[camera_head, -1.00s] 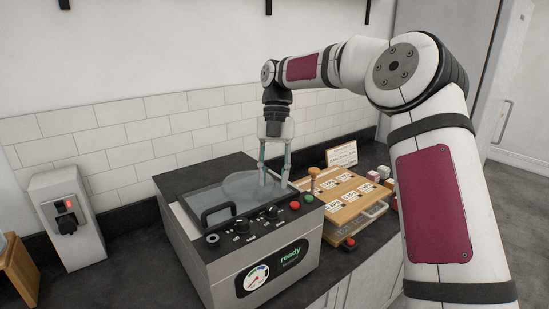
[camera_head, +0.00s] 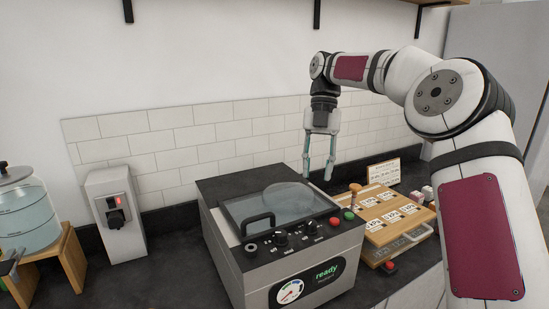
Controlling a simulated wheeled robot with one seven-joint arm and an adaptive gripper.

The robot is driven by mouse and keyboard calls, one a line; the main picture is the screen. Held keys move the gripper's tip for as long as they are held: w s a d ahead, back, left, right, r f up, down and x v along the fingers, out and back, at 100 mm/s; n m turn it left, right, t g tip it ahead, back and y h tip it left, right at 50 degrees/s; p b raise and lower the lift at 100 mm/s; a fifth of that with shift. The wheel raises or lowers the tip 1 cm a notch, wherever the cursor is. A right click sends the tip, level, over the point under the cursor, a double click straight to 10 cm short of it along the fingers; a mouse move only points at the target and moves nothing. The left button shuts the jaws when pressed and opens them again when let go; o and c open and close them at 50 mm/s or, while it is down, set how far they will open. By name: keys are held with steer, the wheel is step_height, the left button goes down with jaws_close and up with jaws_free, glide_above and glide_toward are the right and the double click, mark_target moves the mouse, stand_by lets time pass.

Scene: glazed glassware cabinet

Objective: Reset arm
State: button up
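My gripper (camera_head: 319,178) points down from my raised arm, above the back right of the grey machine (camera_head: 270,240). Its two fingers are apart with nothing between them. It is clear of the machine's glass lid (camera_head: 283,207), which has a black handle and looks closed. The machine's display reads "ready".
A wooden board (camera_head: 375,228) with labelled cards and a wooden knob stands right of the machine. A small sign (camera_head: 384,172) stands behind it. A switch box (camera_head: 115,213) and a glass jar (camera_head: 28,210) on a wooden stand are at left. Open air surrounds the gripper.

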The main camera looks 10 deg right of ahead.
steer(key=s+a+r+m+t+h, duration=0.2)
steer(key=s+a+r+m, duration=0.1)
steer(key=s+m, duration=0.4)
steer(key=s+a+r+m+t+h, duration=0.1)
steer(key=s+a+r+m+t, duration=0.15)
steer(key=s+m, duration=0.55)
steer(key=s+d+f+m+t, duration=0.1)
steer(key=s+f+m+t, duration=0.1)
steer(key=s+m, duration=0.5)
steer(key=s+d+f+m+t+y+b, duration=0.1)
steer(key=s+d+f+m+t, duration=0.1)
steer(key=s+m, duration=0.6)
step_height(320, 180, down, 3)
steer(key=shift+d+r+m+t, duration=0.15)
steer(key=shift+d+m+t, duration=0.15)
steer(key=shift+t, duration=0.25)
steer(key=shift+o, duration=0.3)
